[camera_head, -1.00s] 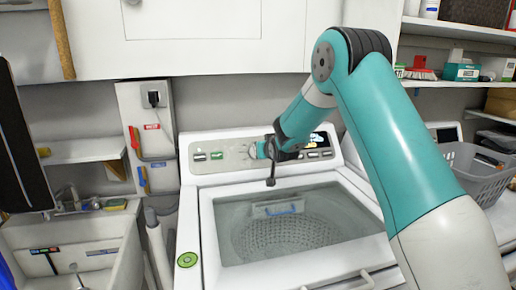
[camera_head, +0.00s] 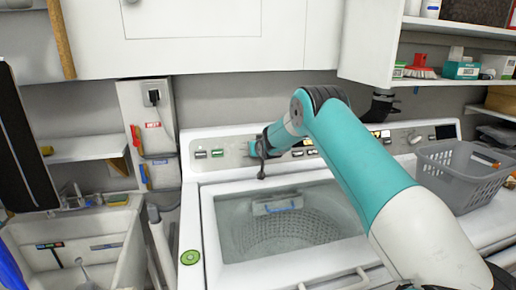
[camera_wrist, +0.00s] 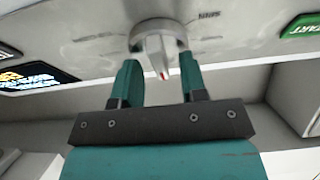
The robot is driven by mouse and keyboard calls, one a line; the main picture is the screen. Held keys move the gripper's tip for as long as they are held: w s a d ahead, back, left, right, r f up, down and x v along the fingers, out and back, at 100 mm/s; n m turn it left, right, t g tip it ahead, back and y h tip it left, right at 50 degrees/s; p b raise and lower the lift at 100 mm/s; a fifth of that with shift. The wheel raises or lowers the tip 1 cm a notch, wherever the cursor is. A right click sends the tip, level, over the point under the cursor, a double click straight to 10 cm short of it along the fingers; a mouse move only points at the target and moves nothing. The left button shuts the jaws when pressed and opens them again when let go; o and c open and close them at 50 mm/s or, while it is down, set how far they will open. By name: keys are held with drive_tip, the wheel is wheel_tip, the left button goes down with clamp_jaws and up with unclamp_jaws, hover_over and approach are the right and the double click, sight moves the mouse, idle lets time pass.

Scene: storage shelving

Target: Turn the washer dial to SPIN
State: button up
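The washer (camera_head: 205,222) has a light control panel along its back edge. Its round silver dial (camera_wrist: 146,36) fills the upper middle of the wrist view, with a raised grip bar and a red mark on it. My gripper (camera_wrist: 160,66) has its two teal fingers apart, one on each side of the dial's bar, with gaps visible. The picture is upside down there; the word SPIN (camera_wrist: 209,15) is printed on the panel right of the dial. In the head view my gripper (camera_head: 257,148) is at the panel and hides the dial.
A green START button (camera_wrist: 303,27) and a lit display (camera_wrist: 38,76) flank the dial in the wrist view. The washer's glass lid (camera_head: 285,235) lies below the panel. A grey basket (camera_head: 455,180) stands at the right, a sink (camera_head: 85,235) at the left. A white cabinet (camera_head: 200,40) hangs above.

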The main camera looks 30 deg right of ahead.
clamp_jaws()
